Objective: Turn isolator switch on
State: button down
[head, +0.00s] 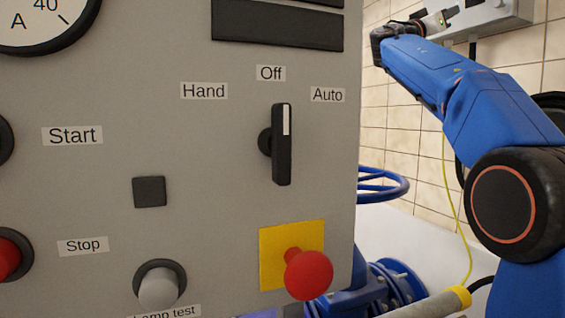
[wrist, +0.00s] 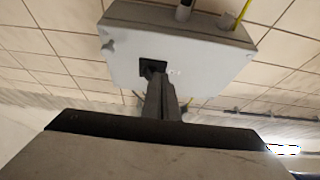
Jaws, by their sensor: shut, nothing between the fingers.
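The isolator switch appears to be on a grey wall box (head: 505,15) at the top right of the head view, cut off by the picture's top edge. The box also shows in the wrist view (wrist: 205,58), with a black square plate (wrist: 145,66) on its face. My gripper (wrist: 160,85) is shut and empty, its dark fingers pointing at that plate. The fingers overlap the plate and hide most of any handle there; I cannot tell whether they touch it. In the head view my arm reaches up to the box's left side.
A grey control panel (head: 100,215) fills the left of the head view. It bears a black Hand/Off/Auto selector (head: 281,145) and a red mushroom button (head: 308,275) on yellow. A blue handwheel (head: 385,187) and blue pipework (head: 395,285) stand behind it. The wall is tiled.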

jog(key=shift+s+a, duration=0.25)
jog(key=shift+a, duration=0.4)
jog(key=shift+s+a, duration=0.25)
jog(key=shift+a, duration=0.35)
jog(key=shift+s+d+r, duration=0.1)
jog(key=shift+s+d, duration=0.05)
jog(key=shift+d, duration=1.5)
jog(key=shift+s+d+r, duration=0.1)
jog(key=shift+s+d, duration=0.05)
jog(key=shift+d, duration=1.5)
jog(key=shift+r, duration=0.2)
jog(key=shift+w+a+f, duration=0.15)
jog(key=shift+w+a, duration=0.1)
jog(key=shift+w, duration=0.45)
jog(key=shift+w+a, duration=0.2)
jog(key=shift+w, duration=0.35)
